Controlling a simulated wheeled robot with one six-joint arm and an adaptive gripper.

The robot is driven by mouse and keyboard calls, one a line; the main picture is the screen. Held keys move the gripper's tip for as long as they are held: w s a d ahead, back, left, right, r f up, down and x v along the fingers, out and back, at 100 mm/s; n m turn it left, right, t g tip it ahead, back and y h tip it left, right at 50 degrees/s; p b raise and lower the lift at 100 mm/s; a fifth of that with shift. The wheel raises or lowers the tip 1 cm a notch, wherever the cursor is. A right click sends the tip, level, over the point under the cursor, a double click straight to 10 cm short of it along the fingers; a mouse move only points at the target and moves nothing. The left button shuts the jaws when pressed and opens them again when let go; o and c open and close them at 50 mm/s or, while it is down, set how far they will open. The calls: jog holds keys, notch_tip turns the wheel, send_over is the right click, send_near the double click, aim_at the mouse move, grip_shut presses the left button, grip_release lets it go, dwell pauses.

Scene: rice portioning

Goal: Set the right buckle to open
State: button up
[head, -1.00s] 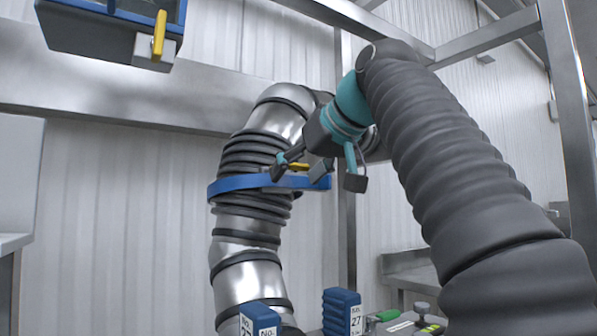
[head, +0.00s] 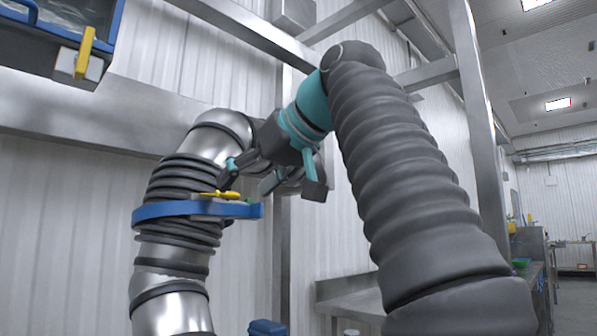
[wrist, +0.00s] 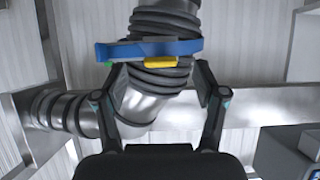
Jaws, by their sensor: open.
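A blue clamp band (head: 165,211) wraps the ribbed metal duct and has a yellow lever (head: 221,195) on its near side. In the wrist view the blue band (wrist: 150,48) and yellow lever (wrist: 160,62) show above and between my fingers. My gripper (head: 247,180) is open and empty, just above and to the right of the yellow lever in the head view. In the wrist view my gripper (wrist: 160,80) has a finger on either side of the duct; contact with the lever cannot be told. Another yellow latch (head: 83,52) hangs on a blue-edged container at upper left. Which one is the right buckle is not clear.
The metal duct (head: 170,303) stands close behind my gripper. A steel beam (head: 70,125) runs along the corrugated wall, and a steel post (head: 478,130) stands at right. A blue box (head: 267,328) is cut off at the bottom edge. Open floor shows at far right.

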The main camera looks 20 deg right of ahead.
jog(key=s+d, duration=0.5)
jog(key=s, duration=0.4)
jog(key=shift+s+d, duration=0.15)
